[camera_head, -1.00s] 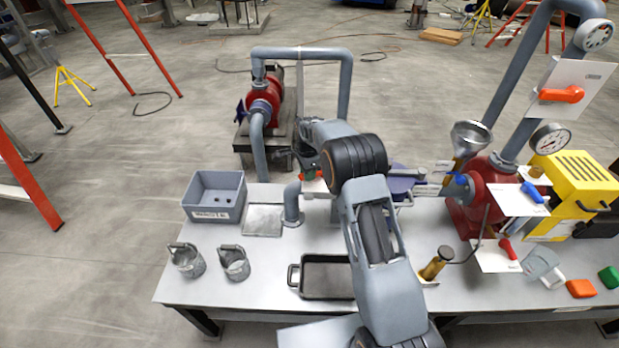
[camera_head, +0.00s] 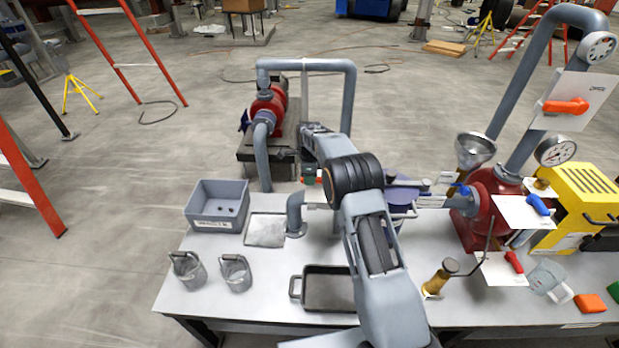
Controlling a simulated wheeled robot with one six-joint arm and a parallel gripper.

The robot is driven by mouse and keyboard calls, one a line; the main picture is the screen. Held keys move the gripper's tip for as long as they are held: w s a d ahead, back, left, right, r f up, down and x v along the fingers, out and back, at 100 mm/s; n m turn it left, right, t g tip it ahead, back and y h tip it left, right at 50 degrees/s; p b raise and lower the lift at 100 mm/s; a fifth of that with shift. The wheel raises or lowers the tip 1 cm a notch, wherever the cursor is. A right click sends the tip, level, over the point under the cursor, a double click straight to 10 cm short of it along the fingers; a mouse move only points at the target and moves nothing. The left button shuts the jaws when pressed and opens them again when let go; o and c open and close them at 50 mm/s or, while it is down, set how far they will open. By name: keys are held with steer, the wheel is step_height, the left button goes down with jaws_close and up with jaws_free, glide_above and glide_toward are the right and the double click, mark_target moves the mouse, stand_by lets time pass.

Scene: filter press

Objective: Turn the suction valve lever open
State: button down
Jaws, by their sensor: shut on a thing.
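My gripper (camera_head: 309,171) is at the far edge of the table, above the grey elbow pipe, partly hidden by my own wrist. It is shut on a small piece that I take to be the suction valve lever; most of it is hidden. The grey elbow pipe (camera_head: 295,213) rises from the table just below and left of the gripper. The lever's exact angle cannot be read.
A grey bin (camera_head: 217,204), two small buckets (camera_head: 187,269) and a black tray (camera_head: 327,290) stand on the table. A red pump (camera_head: 487,208), a funnel (camera_head: 475,151), a yellow unit (camera_head: 581,203) and orange, blue and red levers crowd the right. A tall pipe loop (camera_head: 349,98) stands behind my gripper.

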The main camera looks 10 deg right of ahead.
steer(key=shift+r, duration=0.1)
steer(key=c, duration=0.9)
jaws_free()
step_height(320, 180, up, 14)
steer(key=shift+f, duration=0.15)
